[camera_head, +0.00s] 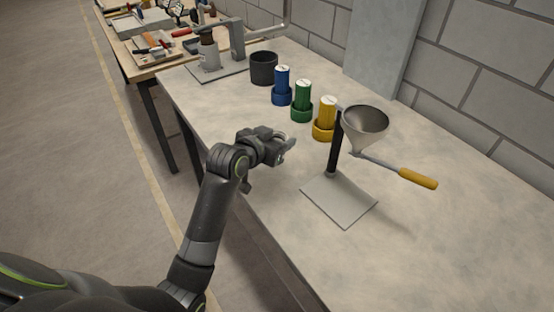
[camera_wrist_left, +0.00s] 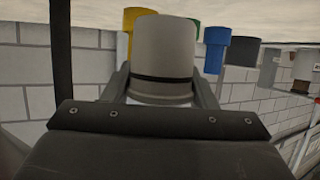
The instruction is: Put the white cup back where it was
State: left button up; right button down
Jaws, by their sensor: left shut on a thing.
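The white cup (camera_wrist_left: 162,45), a pale cylinder with a dark band, is upright between the fingers of my left gripper (camera_wrist_left: 163,90) in the left wrist view. The gripper is shut on it. In the head view my left gripper (camera_head: 286,149) is over the table's near side, left of the funnel stand; the cup cannot be made out clearly there. My right gripper is not in view.
The funnel (camera_head: 364,124) stands on a plate (camera_head: 340,200), its yellow handle (camera_head: 418,179) sticking out right. Yellow (camera_head: 325,118), green (camera_head: 302,101) and blue (camera_head: 282,86) containers and a dark pot (camera_head: 264,68) line the back. The table's front right is clear.

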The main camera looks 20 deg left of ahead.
pick_arm(q)
notch_tip(320, 180, down, 2)
jog(key=shift+w+f, duration=0.1)
jog(key=shift+f, duration=1.8)
jog(key=shift+d, duration=0.1)
jog(key=shift+f, duration=0.15)
jog(key=o, duration=1.1)
jog(key=shift+r, duration=0.2)
jog(key=v, duration=1.2)
